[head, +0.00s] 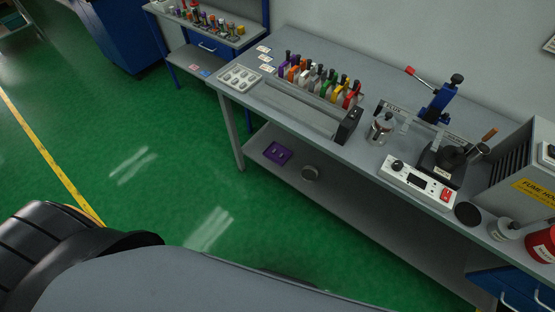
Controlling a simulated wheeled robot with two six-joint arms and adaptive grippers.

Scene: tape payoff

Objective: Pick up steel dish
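Neither of my grippers is in view. Large black and grey parts, likely my own body, fill the bottom left.
The bench top (388,164) holds a rack of coloured tape reels (318,80), a white tray (240,77), a soldering station (417,185) and a fume unit (525,165). A blue-legged bench (219,33) stands behind. Green floor (165,165) left of the workbench is clear.

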